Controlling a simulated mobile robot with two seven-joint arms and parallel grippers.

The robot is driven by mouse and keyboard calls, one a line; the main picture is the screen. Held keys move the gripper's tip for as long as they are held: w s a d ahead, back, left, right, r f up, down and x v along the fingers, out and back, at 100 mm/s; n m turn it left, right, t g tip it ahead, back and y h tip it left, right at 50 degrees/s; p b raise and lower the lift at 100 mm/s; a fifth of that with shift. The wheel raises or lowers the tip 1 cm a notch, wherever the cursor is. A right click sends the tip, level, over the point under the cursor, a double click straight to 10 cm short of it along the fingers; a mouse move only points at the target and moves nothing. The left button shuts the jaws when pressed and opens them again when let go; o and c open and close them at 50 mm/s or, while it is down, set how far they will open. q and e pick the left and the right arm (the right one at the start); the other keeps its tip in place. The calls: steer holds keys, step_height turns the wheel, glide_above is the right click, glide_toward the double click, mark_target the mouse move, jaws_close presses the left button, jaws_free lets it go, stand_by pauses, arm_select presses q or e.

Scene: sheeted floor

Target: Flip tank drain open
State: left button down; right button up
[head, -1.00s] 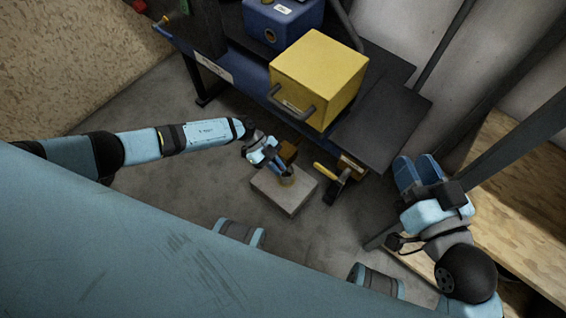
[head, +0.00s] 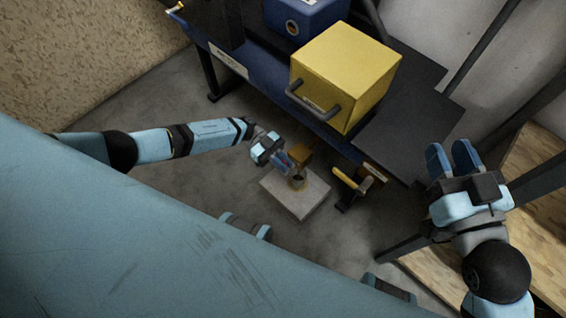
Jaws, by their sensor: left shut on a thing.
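My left gripper (head: 288,166) is low near the floor, its blue fingers shut on a small brass-brown fitting (head: 303,157) above a grey block (head: 311,203). The fingers partly hide the fitting, and a small round brass part (head: 299,183) sits just below it. A yellow lever on a dark body (head: 351,182) is to the right of the block, below the bench edge and apart from my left gripper. I cannot tell for sure which of these is the tank drain. My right gripper (head: 452,158) is open and empty at the right, fingers pointing up the picture.
A dark blue bench (head: 400,128) holds a yellow box with a grey handle (head: 345,72) and a blue box (head: 303,17). A wooden board (head: 535,205) and a dark post (head: 530,180) are at right. The grey floor (head: 165,102) beside the bench is clear.

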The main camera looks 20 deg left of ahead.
stand_by(0.3)
arm_select(q)
steer(key=c, duration=1.2)
jaws_free()
arm_select(e)
steer(key=shift+f, duration=0.1)
arm_select(q)
steer(key=shift+a, duration=0.1)
steer(key=v, duration=1.3)
steer(key=shift+w+a+p, duration=0.15)
steer(key=shift+a+p, duration=0.15)
steer(key=shift+p, duration=0.05)
arm_select(e)
steer(key=shift+s+a, duration=0.1)
steer(key=shift+s, duration=0.05)
